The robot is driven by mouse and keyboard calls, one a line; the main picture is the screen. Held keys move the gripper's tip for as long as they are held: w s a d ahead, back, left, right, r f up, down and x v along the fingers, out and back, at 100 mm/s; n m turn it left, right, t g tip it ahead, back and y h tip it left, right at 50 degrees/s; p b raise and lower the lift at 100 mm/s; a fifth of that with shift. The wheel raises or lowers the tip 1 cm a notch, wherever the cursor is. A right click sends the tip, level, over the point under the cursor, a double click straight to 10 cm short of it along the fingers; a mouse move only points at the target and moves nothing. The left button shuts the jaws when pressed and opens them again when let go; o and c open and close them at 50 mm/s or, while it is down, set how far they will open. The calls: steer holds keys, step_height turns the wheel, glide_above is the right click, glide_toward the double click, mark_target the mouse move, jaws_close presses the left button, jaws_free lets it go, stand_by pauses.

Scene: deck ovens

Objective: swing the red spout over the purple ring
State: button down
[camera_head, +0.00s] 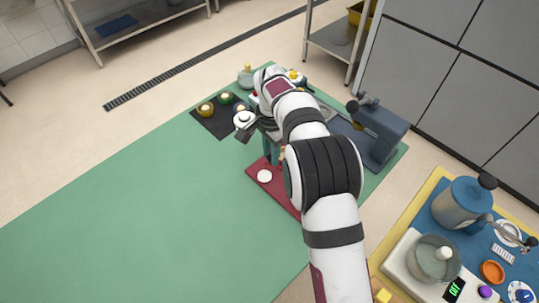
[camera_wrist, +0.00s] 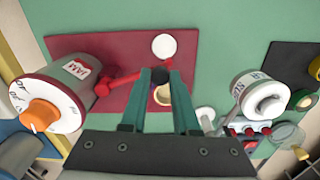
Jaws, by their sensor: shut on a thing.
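A grey pot labelled JAM (camera_wrist: 50,95), with a red rim and an orange knob, stands at the left in the wrist view. Its red spout (camera_wrist: 122,79) reaches right toward a dark knob (camera_wrist: 160,74) between my fingertips. My gripper (camera_wrist: 161,80) is shut on the spout's end at that knob. A white disc (camera_wrist: 164,46) lies on the dark red mat (camera_wrist: 110,45) just beyond the fingertips. A pale round thing (camera_wrist: 162,96) shows between the fingers. I cannot make out a purple ring clearly. In the head view my arm hides the pot.
A white labelled canister (camera_wrist: 258,92) stands right of my fingers, with small red-topped things (camera_wrist: 247,129) beside it. A dark mat with round pots (camera_head: 215,112) lies farther back. A dark blue machine (camera_head: 378,130) stands to the right. The green surface (camera_head: 120,215) at left is clear.

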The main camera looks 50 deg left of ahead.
steer(key=shift+w+m, duration=3.2)
steer(key=shift+m, duration=0.6)
steer(key=shift+w, duration=0.1)
steer(key=c, duration=0.7)
jaws_free()
steer(key=shift+o, duration=0.2)
steer(key=shift+r, duration=0.1)
step_height(320, 180, up, 7)
steer(key=shift+r, duration=0.15)
